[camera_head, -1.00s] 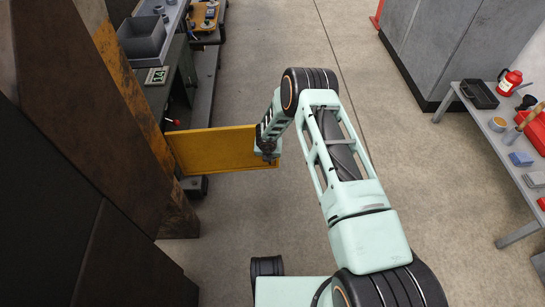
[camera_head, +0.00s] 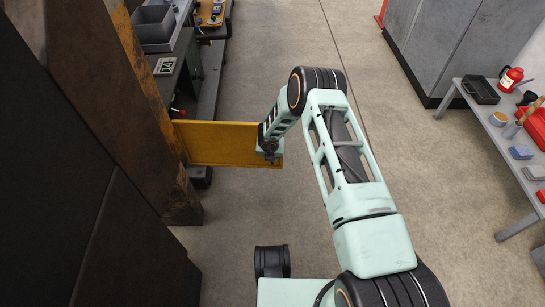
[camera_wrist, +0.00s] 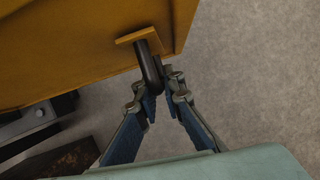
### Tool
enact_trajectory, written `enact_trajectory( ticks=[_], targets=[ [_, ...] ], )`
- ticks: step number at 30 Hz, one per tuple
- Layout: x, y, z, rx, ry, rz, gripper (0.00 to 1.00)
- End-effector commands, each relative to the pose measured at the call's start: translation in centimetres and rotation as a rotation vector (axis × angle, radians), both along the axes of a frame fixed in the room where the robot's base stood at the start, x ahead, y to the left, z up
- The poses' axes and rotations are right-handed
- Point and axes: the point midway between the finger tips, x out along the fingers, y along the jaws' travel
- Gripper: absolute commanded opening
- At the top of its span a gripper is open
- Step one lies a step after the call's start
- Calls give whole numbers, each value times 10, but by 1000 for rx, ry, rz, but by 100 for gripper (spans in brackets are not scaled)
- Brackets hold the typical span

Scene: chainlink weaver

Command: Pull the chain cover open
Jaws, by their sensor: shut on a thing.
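The chain cover is a flat yellow panel (camera_head: 218,142) that stands out from the machine's side into the aisle in the head view. Its yellow underside or face (camera_wrist: 75,45) fills the top left of the wrist view. A dark bar handle (camera_wrist: 150,68) on a small yellow plate sticks out near the panel's edge. My gripper (camera_wrist: 160,92) has its blue-padded fingers closed around the handle. In the head view, my gripper (camera_head: 269,154) is at the panel's right end, where the arm hides the handle.
A rusty dark column (camera_head: 135,110) with yellow edging stands at left. A bench with a grey bin (camera_head: 153,25) lies behind the panel. A side table (camera_head: 500,120) with tools and a red bottle (camera_head: 510,78) is at right. The floor between is clear.

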Motion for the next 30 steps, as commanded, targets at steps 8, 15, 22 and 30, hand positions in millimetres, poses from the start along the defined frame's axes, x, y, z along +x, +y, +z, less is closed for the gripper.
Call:
enact_trajectory(
  ticks=[8,15,22,30],
  targets=[
    [0,0,0,0,0,-1,21],
    [0,0,0,0,0,-1,26],
    [-2,1,8,0,-1,0,26],
    [-17,2,46,0,-2,0,26]
  ],
)
